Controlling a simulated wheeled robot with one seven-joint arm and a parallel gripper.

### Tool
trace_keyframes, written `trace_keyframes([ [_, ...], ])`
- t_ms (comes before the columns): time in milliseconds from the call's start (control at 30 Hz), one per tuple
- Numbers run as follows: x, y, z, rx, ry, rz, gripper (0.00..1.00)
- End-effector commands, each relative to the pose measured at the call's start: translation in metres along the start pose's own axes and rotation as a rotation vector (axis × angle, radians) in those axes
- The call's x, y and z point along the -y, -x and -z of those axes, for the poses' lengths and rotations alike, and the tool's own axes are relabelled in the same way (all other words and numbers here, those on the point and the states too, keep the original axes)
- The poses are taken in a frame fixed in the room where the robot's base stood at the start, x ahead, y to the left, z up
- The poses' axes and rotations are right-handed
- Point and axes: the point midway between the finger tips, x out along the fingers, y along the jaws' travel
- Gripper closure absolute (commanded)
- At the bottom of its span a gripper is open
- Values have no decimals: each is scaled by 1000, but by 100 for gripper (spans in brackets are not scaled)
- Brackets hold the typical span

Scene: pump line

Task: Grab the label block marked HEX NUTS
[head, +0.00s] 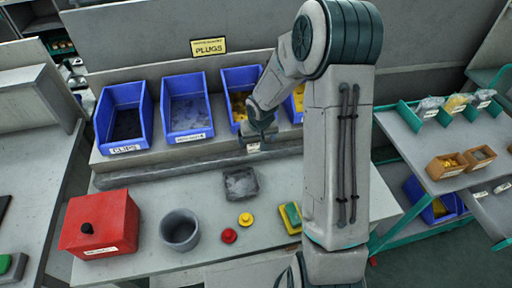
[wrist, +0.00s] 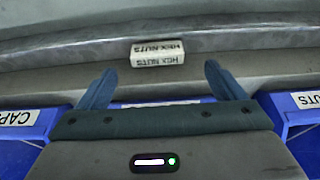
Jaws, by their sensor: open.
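The HEX NUTS label block (wrist: 157,54) is a small white block with dark lettering, upside down in the wrist view. It rests on the grey ledge (wrist: 60,52) and lies just beyond my gripper's fingertips. My gripper (wrist: 158,70) is open, with one blue-green finger on each side and nothing between them. The block sits roughly centred on the gap, apart from both fingers. In the head view my gripper (head: 257,133) is over the ledge in front of the blue bins, and a small white patch just below it seems to be the block.
Blue bins (head: 188,106) stand in a row on the raised shelf, one labelled CLIPS; my arm hides part of the row. On the bench are a red box (head: 100,224), a grey cup (head: 180,230), a dark tray (head: 240,184), a red button (head: 229,236) and a yellow one (head: 246,219).

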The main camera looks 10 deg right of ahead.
Motion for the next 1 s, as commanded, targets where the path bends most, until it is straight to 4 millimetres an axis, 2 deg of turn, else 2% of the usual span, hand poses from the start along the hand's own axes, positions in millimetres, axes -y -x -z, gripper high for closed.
trace_keyframes([
  [167, 0, -8, 0, 3, -2, 0, 11],
  [533, -4, -49, 0, 3, 0, 0, 11],
  [867, -4, -55, 0, 1, -2, 0, 11],
  [967, -4, -55, 0, 1, -2, -1, 36],
  [1000, -4, -55, 0, 1, -2, -1, 47],
])
